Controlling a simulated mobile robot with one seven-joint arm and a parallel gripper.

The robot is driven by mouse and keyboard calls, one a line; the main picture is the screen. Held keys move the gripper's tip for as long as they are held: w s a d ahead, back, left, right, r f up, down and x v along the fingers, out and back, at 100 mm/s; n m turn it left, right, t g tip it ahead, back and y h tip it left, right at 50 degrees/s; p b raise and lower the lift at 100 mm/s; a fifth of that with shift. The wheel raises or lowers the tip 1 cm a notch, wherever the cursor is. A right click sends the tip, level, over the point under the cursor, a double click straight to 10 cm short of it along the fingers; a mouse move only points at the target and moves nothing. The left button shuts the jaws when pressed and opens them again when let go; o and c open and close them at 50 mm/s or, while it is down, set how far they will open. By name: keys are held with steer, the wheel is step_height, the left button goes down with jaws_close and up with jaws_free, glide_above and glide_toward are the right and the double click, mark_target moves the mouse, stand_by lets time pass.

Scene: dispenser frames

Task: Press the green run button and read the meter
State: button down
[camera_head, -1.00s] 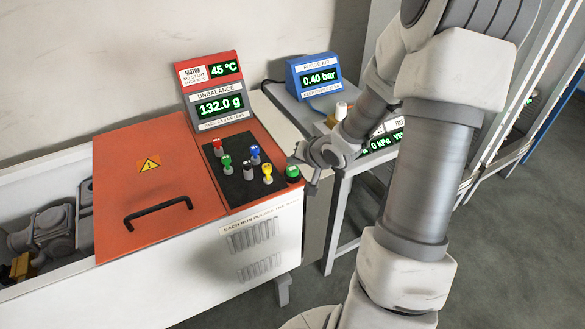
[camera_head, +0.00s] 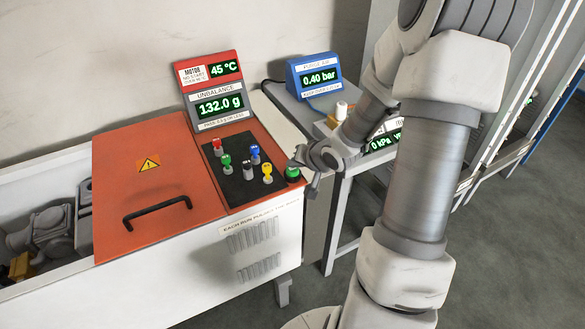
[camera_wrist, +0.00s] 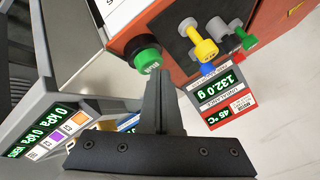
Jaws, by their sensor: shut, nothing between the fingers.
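The green run button (camera_head: 292,173) sits at the right front corner of the orange machine top. It is large in the wrist view (camera_wrist: 147,60), in a black collar. My gripper (camera_wrist: 158,76) is shut and empty, with its fingertips just by the button's edge; I cannot tell whether they touch it. In the head view my gripper (camera_head: 312,188) is right of the button, partly hidden by my wrist. The unbalance meter (camera_head: 221,106) reads 132.0 g, and it also shows in the wrist view (camera_wrist: 222,84). The motor display (camera_head: 224,70) above it reads 45 °C.
A closed orange lid with a black handle (camera_head: 157,211) is further left. A blue purge air box (camera_head: 318,78) reading 0.40 bar stands on the side table behind.

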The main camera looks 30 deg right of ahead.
mark_target(294, 171)
steer(key=shift+f, duration=0.25)
stand_by(0.4)
steer(key=shift+r+p, duration=0.9)
steer(key=shift+p, duration=0.15)
step_height(294, 171, up, 5)
steer(key=p, duration=0.5)
steer(key=shift+r+p, duration=0.1)
steer(key=shift+p, duration=0.3)
